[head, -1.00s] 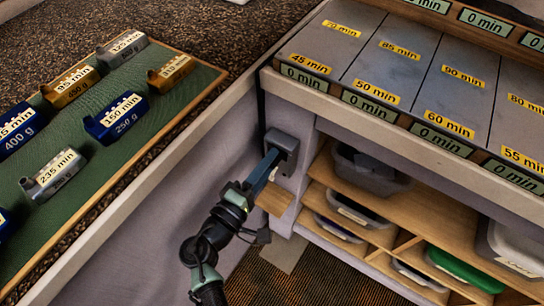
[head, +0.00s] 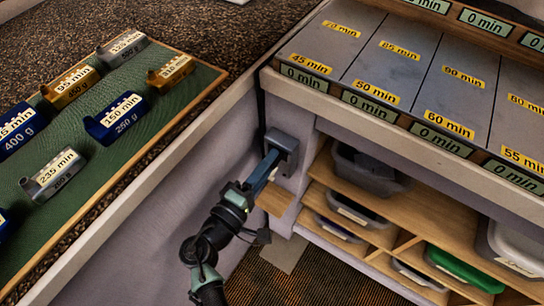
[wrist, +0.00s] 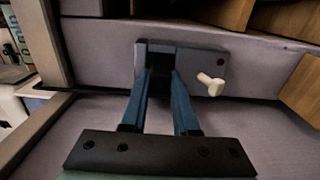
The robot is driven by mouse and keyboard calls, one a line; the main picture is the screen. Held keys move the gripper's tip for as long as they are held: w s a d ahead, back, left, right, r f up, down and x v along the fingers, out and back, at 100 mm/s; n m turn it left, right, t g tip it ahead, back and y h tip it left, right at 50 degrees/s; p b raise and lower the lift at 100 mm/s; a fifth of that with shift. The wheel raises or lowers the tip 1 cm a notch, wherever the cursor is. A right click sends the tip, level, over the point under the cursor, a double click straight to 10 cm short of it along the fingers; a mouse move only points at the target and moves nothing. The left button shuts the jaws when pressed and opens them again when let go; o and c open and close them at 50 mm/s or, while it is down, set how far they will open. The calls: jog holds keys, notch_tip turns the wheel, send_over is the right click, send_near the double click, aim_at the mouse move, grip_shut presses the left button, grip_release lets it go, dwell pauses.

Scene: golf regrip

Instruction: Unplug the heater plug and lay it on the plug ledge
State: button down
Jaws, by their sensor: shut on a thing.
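A dark grey socket block (head: 283,142) is fixed to the pale wall panel under the counter corner; it also shows in the wrist view (wrist: 205,62). My gripper (head: 272,158) reaches up to its face, and its two blue fingers (wrist: 160,66) are closed in at the block. The heater plug between the fingertips is mostly hidden and dark against the block, so I cannot tell how deep it sits. The wooden plug ledge (head: 274,200) juts from the panel just below the socket, with nothing visible on it.
A cream peg (wrist: 210,84) sticks out beside the fingers. Wooden shelves with grey bins (head: 370,172) and a green-lidded bin (head: 460,268) stand at right. Above is a counter with time labels (head: 400,50). A green board with labelled weights (head: 95,160) lies at left.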

jog(key=shift+a, duration=0.1)
dwell(0.5)
jog(key=shift+p+v, duration=0.35)
jog(key=shift+v, duration=2.6)
jog(key=shift+f, duration=0.1)
